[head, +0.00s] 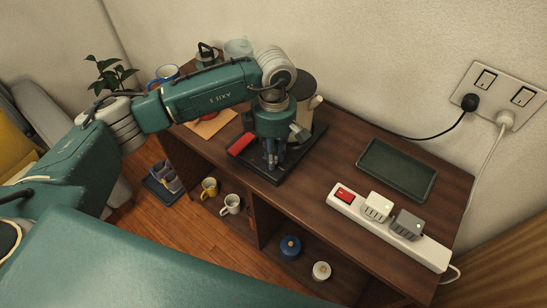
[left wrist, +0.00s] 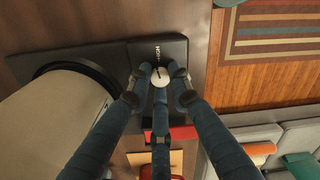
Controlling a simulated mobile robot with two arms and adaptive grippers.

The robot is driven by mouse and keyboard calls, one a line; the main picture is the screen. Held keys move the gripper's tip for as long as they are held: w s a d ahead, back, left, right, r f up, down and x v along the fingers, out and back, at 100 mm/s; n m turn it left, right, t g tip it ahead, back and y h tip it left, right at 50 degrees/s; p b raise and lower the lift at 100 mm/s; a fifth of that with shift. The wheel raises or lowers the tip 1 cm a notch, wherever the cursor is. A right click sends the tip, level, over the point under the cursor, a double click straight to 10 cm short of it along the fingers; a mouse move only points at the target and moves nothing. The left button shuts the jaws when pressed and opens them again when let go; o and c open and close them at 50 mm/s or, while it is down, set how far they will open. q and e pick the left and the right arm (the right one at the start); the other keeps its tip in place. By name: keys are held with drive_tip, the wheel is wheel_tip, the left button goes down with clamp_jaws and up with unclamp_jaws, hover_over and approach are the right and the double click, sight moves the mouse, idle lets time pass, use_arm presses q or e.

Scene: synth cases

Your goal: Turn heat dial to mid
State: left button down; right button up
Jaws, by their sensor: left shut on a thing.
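The heat dial (left wrist: 160,76) is a small round white knob with a dark pointer mark. It sits on the black base (left wrist: 176,52) of an appliance, beside lettering too small to read surely. My left gripper (left wrist: 160,84) is shut on the dial, its three fingers around it. In the head view my left gripper (head: 271,162) points down at the front of the black base (head: 293,167), and the dial is hidden by the fingers. A pale rounded vessel (left wrist: 45,125) stands on the base. My right gripper is not in view.
A red object (head: 240,144) lies close left of the gripper. A dark tray (head: 397,169) and a white power strip (head: 425,250) with a red switch are at right on the wooden cabinet (head: 330,165). Mugs (head: 231,204) stand on the shelf below. The cabinet top between base and tray is clear.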

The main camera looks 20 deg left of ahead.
use_arm(q)
drive_tip(key=n+b, duration=0.2)
drive_tip(key=n, duration=0.1)
drive_tip(key=shift+a+f+n, duration=0.1)
drive_tip(key=shift+n, duration=0.2)
drive_tip(key=n+b, duration=0.2)
drive_tip(key=n, duration=0.1)
drive_tip(key=shift+n, duration=0.3)
drive_tip(key=n+b, duration=0.2)
drive_tip(key=n, duration=0.2)
drive_tip(key=shift+s+n+b, duration=0.1)
drive_tip(key=shift+n+b, duration=0.65)
drive_tip(key=shift+n, duration=1.15)
drive_tip(key=c, duration=1.6)
unclamp_jaws()
drive_tip(key=shift+r, duration=0.2)
